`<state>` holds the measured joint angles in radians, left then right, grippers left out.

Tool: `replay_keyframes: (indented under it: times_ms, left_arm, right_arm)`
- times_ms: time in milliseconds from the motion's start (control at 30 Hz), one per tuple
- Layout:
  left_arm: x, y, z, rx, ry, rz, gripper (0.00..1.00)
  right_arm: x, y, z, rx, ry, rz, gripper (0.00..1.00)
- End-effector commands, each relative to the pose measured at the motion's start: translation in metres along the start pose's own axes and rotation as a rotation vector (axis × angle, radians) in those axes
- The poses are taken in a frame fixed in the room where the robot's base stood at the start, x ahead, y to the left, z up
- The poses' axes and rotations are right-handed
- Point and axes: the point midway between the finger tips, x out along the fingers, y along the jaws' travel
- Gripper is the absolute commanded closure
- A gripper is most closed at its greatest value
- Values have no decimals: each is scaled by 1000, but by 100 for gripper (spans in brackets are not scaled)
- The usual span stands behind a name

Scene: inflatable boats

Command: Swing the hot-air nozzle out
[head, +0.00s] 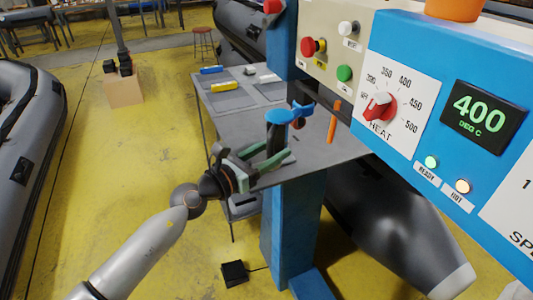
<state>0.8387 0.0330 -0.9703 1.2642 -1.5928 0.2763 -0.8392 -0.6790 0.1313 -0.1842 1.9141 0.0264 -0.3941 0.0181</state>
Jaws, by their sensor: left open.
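The blue and cream welding machine (420,130) fills the right of the head view. A blue rounded part (285,116) with a small dark red-brown piece sits on its post over the grey table, and an orange handle (334,121) hangs right of it. I cannot clearly tell the hot-air nozzle itself from these parts. My left gripper (278,152) is open and empty, its green-lined fingers pointing right, just below the blue part. I cannot tell whether it touches the post. My right gripper is not in view.
The panel has a red heat knob (379,106) and a display (483,116) reading 400 DEG C. The grey table (225,130) carries mats and tools. A black pedal (234,273) lies on the yellow floor. Grey boats (30,150) stand left and right.

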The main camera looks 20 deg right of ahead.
Motion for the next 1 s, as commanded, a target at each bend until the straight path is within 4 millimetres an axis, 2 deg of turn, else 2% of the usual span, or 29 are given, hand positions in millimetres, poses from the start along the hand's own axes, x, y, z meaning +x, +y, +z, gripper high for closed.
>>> replay_keyframes:
  times_ms: [167,500,700,833,1000]
  left_arm:
    - [-14,2,1,2,1,2,48]
    - [-80,0,0,0,2,0,48]
    - [-111,0,-2,-1,1,0,48]
    - [-121,0,-1,-1,1,0,48]
    - [-125,-1,0,-1,0,-2,48]
  right_arm:
    - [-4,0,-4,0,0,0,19]
    - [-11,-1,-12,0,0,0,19]
    - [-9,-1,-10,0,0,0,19]
    - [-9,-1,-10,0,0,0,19]
    - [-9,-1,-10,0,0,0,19]
